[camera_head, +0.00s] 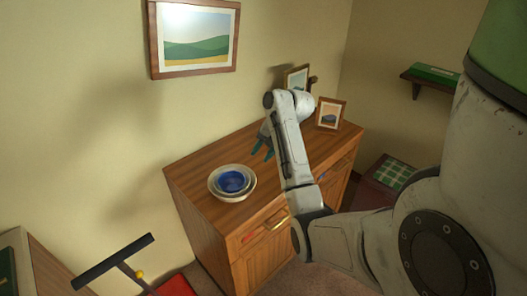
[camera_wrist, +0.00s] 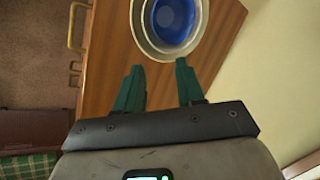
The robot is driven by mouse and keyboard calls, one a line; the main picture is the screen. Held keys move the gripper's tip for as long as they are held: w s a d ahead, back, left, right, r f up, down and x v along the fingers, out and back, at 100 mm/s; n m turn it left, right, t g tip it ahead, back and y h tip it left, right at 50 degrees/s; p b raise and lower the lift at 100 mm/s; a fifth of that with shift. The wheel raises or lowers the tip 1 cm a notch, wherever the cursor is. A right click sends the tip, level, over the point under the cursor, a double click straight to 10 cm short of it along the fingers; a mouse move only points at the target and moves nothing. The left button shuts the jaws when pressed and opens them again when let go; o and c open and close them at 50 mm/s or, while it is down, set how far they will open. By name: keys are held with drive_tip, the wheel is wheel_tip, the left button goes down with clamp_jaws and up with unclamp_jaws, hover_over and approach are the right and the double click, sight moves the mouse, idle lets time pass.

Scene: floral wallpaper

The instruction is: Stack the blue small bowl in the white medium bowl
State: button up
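The blue small bowl (camera_head: 232,181) sits inside a white bowl (camera_head: 249,188) on the wooden cabinet top. Pale rims show around the blue bowl, and they look like more than one nested bowl. In the wrist view the blue bowl (camera_wrist: 172,20) and the white rim (camera_wrist: 140,38) are at the top, cut off by the frame edge. My gripper (camera_head: 262,149) is above the cabinet, to the right of the bowls and apart from them. In the wrist view its green fingers (camera_wrist: 157,80) are spread, with nothing between them.
The wooden cabinet (camera_head: 195,172) has bare top around the bowls. Two picture frames stand at its back right, one of them a small framed picture (camera_head: 331,114). A larger picture (camera_head: 195,38) hangs on the wall. A red seat (camera_head: 176,286) is at lower left.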

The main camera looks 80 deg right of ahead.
drive_tip(key=w+a+f+n+g, duration=0.1)
drive_tip(key=a+f+n, duration=0.15)
drive_tip(key=a, duration=0.45)
drive_tip(key=w+a+f+n+y, duration=0.1)
drive_tip(key=w+a+f+n, duration=0.1)
drive_tip(key=a+f, duration=0.35)
drive_tip(key=w+a+f+n+g, duration=0.1)
drive_tip(key=a+f+n, duration=0.1)
drive_tip(key=a, duration=0.7)
drive_tip(key=s+a+f+n+g, duration=0.1)
drive_tip(key=s+a+n, duration=0.4)
drive_tip(key=a, duration=0.4)
drive_tip(key=s+a+f+n+g+h, duration=0.1)
drive_tip(key=s+a+f+n, duration=0.1)
drive_tip(key=s+a+n, duration=0.3)
drive_tip(key=s+a, duration=0.3)
drive_tip(key=a, duration=0.1)
drive_tip(key=shift+a+g, duration=0.15)
drive_tip(key=shift+g, duration=0.15)
drive_tip(key=shift+f+n, duration=0.1)
drive_tip(key=shift+n, duration=0.15)
drive_tip(key=shift+c, duration=0.2)
